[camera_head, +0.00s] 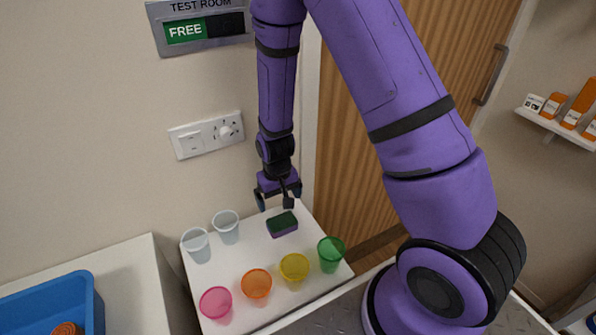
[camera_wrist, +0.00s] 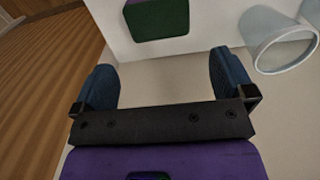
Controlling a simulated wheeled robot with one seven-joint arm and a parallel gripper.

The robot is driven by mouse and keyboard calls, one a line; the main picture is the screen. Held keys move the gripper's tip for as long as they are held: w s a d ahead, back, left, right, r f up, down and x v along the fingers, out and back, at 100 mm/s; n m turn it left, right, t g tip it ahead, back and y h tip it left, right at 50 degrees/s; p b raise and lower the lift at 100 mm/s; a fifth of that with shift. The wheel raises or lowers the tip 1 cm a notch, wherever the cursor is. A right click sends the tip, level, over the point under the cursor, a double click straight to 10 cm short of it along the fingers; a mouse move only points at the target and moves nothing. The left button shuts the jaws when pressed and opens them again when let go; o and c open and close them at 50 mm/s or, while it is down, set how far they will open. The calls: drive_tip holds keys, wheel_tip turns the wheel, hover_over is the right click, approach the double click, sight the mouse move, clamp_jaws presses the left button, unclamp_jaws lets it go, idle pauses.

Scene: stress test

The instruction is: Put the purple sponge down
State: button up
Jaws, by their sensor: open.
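The purple sponge (camera_head: 282,224) has a dark green top and a purple side. It lies on the white table (camera_head: 248,248), near its back edge. In the wrist view the sponge (camera_wrist: 157,18) shows at the top, beyond the fingertips and cut off by the frame edge. My gripper (camera_head: 278,200) hangs just above and behind the sponge in the head view. Its two blue fingers stand wide apart in the wrist view (camera_wrist: 164,72), with nothing between them. The sponge and the fingers look apart.
Two clear cups (camera_head: 226,227) (camera_head: 196,244) stand left of the sponge. Pink (camera_head: 215,303), orange (camera_head: 256,285), yellow (camera_head: 294,268) and green (camera_head: 331,253) cups line the front. A blue bin (camera_head: 60,303) sits at lower left. The wall (camera_head: 100,150) is close behind the table.

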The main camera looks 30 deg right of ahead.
drive_tip(key=s+d+r+t, duration=0.1)
drive_tip(key=s+d+r, duration=0.1)
drive_tip(key=r, duration=1.1)
drive_tip(key=s+d+r+t, duration=0.1)
drive_tip(key=s+r, duration=0.1)
drive_tip(key=r, duration=1)
drive_tip(key=s+d+r+t, duration=0.1)
drive_tip(key=s+d+r, duration=0.1)
drive_tip(key=s+r, duration=0.5)
drive_tip(key=s+d+r+t, duration=0.2)
drive_tip(key=s+r, duration=0.6)
drive_tip(key=s, duration=0.2)
drive_tip(key=shift+s, duration=0.3)
drive_tip(key=shift+w+r, duration=0.1)
